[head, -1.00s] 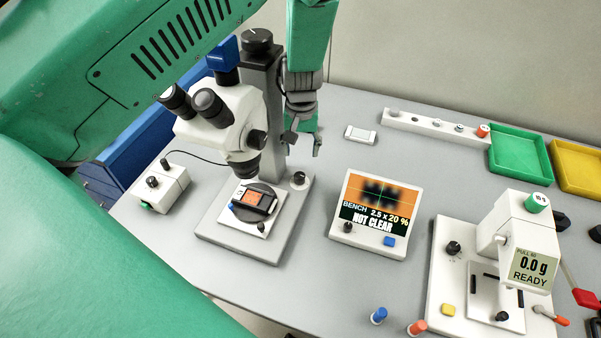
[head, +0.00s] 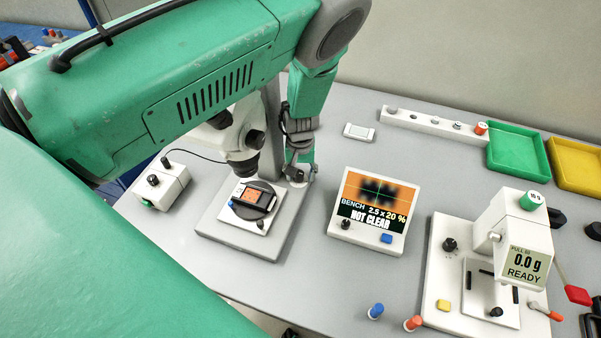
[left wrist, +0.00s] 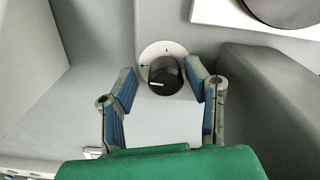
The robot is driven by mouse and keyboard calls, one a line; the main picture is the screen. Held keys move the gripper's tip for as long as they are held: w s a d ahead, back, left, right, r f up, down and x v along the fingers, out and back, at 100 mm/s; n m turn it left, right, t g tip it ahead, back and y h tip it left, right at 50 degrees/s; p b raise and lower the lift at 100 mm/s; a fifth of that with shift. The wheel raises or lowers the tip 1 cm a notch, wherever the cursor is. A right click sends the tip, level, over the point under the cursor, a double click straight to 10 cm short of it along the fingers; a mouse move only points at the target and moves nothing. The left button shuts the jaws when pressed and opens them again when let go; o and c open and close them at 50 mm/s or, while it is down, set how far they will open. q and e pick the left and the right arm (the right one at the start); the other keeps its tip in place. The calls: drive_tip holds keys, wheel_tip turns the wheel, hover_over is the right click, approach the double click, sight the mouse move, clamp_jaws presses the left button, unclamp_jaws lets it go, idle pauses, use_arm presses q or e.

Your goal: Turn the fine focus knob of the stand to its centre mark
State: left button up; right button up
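The focus knob (left wrist: 165,74) is a dark round knob with a white pointer line, set in a pale dial ring (left wrist: 150,53) with small marks. In the left wrist view its pointer lies toward the left. My left gripper (left wrist: 162,80) is open, with its two blue-padded fingers on either side of the knob and small gaps showing. In the head view the left gripper (head: 302,177) is low at the stand base (head: 268,238), by the column, and largely hides the knob. The microscope (head: 237,143) is partly behind my left arm. My right gripper is not in view.
A display (head: 374,213) reads "NOT CLEAR". A small orange-topped device (head: 250,197) sits on the stage. Green (head: 518,148) and yellow trays (head: 577,162) lie at the back right.

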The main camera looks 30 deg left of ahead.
use_arm(q)
drive_tip(key=c, duration=0.7)
drive_tip(key=shift+a, duration=0.3)
clamp_jaws()
drive_tip(key=shift+w+d+n+b, duration=0.1)
drive_tip(key=shift+d+n+b, duration=0.1)
drive_tip(key=shift+n+b, duration=0.6)
drive_tip(key=n, duration=0.3)
drive_tip(key=shift+a, duration=0.1)
drive_tip(key=n+b, duration=0.1)
drive_tip(key=n, duration=0.1)
drive_tip(key=shift+n, duration=0.4)
drive_tip(key=n+b, duration=0.1)
drive_tip(key=n, duration=1)
drive_tip(key=shift+n, duration=0.3)
